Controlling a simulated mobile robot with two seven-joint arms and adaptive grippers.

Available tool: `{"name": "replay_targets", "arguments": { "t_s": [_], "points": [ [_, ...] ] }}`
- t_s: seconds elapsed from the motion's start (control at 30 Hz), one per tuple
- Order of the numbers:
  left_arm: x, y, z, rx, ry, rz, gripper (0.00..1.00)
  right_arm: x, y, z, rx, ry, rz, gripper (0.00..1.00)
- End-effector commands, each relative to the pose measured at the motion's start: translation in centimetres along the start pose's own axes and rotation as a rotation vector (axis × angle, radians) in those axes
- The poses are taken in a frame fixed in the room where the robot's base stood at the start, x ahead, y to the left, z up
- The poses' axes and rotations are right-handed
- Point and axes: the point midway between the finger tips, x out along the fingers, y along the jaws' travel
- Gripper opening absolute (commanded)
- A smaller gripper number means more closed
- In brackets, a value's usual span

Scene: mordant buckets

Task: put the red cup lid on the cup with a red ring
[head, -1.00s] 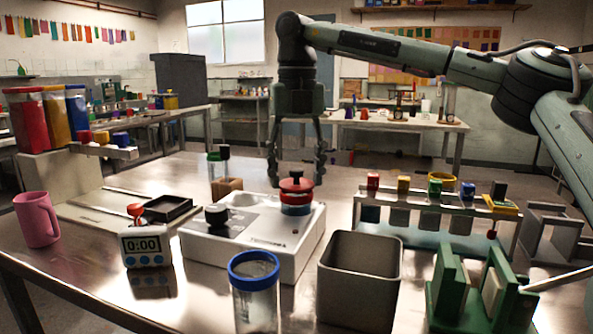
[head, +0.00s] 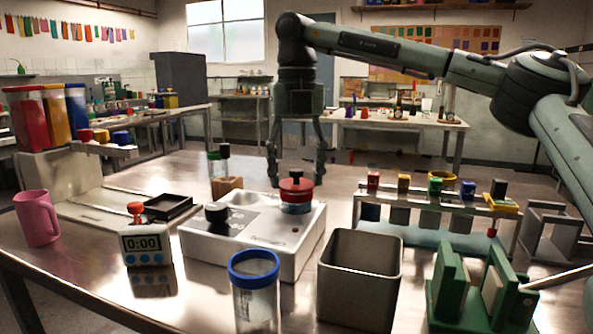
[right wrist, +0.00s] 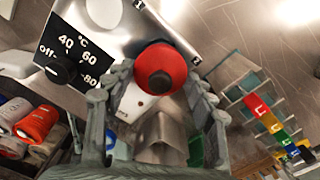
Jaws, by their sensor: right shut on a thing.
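The red lid (head: 296,188), with a knob on top, is over a short blue-grey cup body (head: 296,208) on the white heating unit. No separate red ring can be made out there, and I cannot tell whether the lid is fully seated. My right gripper (head: 296,178) points down, with its fingers on either side of the lid, shut on it. In the right wrist view the lid (right wrist: 161,68) is between the fingertips of the right gripper (right wrist: 160,78). My left gripper is not in view.
The white heating unit (head: 285,258) has a black knob (head: 216,212). A blue-ringed clear cup (head: 254,300) and a grey open bin (head: 358,290) stand in front. A timer (head: 146,246) and pink mug (head: 37,218) are left. A rack (head: 435,238) and green stand (head: 445,290) are right.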

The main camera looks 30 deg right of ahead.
Motion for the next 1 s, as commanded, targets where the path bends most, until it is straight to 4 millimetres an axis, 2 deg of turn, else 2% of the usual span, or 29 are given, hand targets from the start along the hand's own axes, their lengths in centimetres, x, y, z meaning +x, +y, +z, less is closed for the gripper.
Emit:
{"name": "replay_targets", "arguments": {
  "t_s": [0.5,0.53,0.7,1.0],
  "points": [
    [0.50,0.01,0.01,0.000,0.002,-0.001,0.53,0.84,0.00,0.00,0.000,0.000,0.000,0.31],
    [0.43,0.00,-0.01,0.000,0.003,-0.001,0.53,0.75,0.00,0.00,0.000,-0.001,0.000,0.59],
    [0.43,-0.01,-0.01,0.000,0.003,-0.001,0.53,0.75,0.00,0.00,0.000,0.000,0.000,0.80],
    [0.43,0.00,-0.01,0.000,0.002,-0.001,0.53,0.68,0.00,0.01,0.000,0.000,0.000,0.80]
  ]
}}
